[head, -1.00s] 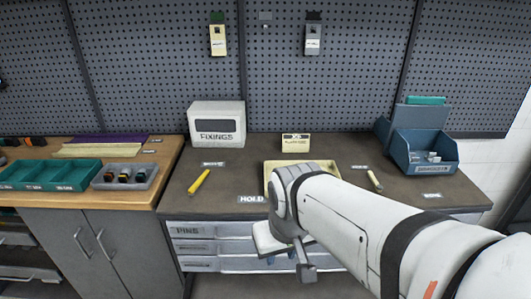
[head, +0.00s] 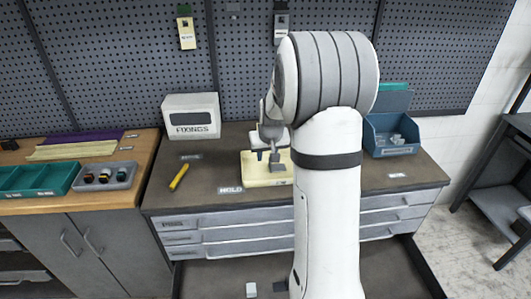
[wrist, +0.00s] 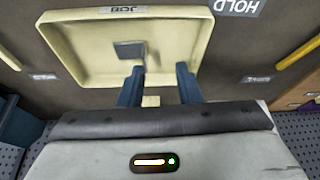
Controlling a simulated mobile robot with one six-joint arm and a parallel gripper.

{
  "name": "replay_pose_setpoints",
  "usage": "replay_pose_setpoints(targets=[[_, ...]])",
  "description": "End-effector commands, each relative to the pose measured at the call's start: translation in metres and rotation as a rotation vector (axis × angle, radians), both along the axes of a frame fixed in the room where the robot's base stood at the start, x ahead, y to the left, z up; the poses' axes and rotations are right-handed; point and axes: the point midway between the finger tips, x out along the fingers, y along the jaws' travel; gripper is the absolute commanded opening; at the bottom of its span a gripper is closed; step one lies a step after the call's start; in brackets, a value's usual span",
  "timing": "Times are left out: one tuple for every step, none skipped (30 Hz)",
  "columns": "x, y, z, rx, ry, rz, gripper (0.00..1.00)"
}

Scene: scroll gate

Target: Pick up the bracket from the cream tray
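The cream tray (head: 252,180) lies on the dark bench top behind the HOLD label, and my arm covers its right part. In the wrist view the tray (wrist: 70,66) shows its bare inside and a JOB label on its rim. The bracket (wrist: 128,50) looks like a small dark grey square piece on the tray floor. My gripper (wrist: 158,72) is open, its two blue fingers apart with nothing between the tips. The bracket shows just beyond the left finger.
A yellow marker (head: 179,177) lies left of the tray. A FIXINGS box (head: 191,117) stands behind it, and a blue bin (head: 392,140) stands at the right. On the wooden bench are teal (head: 45,180) and grey (head: 104,178) trays. The pegboard closes off the back.

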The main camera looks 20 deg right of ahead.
Motion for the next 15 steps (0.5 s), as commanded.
replay_pose_setpoints(targets=[[0.010,-0.012,-0.005,-0.001,-0.001,-0.013,0.31],[0.015,-0.017,-0.009,-0.002,-0.005,-0.019,0.31],[0.021,-0.023,-0.014,-0.004,-0.009,-0.024,0.31],[0.024,-0.027,-0.017,-0.006,-0.011,-0.026,0.31],[0.027,-0.031,-0.019,-0.007,-0.014,-0.028,0.31],[0.030,-0.034,-0.022,-0.008,-0.018,-0.032,0.31],[0.032,-0.036,-0.024,-0.009,-0.018,-0.033,0.31],[0.033,-0.038,-0.026,-0.010,-0.018,-0.035,0.31],[0.035,-0.039,-0.029,-0.010,-0.019,-0.035,0.31],[0.036,-0.039,-0.032,-0.009,-0.019,-0.036,0.31],[0.037,-0.040,-0.035,-0.009,-0.018,-0.036,0.31],[0.039,-0.040,-0.038,-0.010,-0.019,-0.035,0.31],[0.041,-0.040,-0.041,-0.010,-0.020,-0.035,0.31],[0.042,-0.040,-0.044,-0.010,-0.019,-0.035,0.31],[0.043,-0.040,-0.048,-0.010,-0.018,-0.035,0.31]])
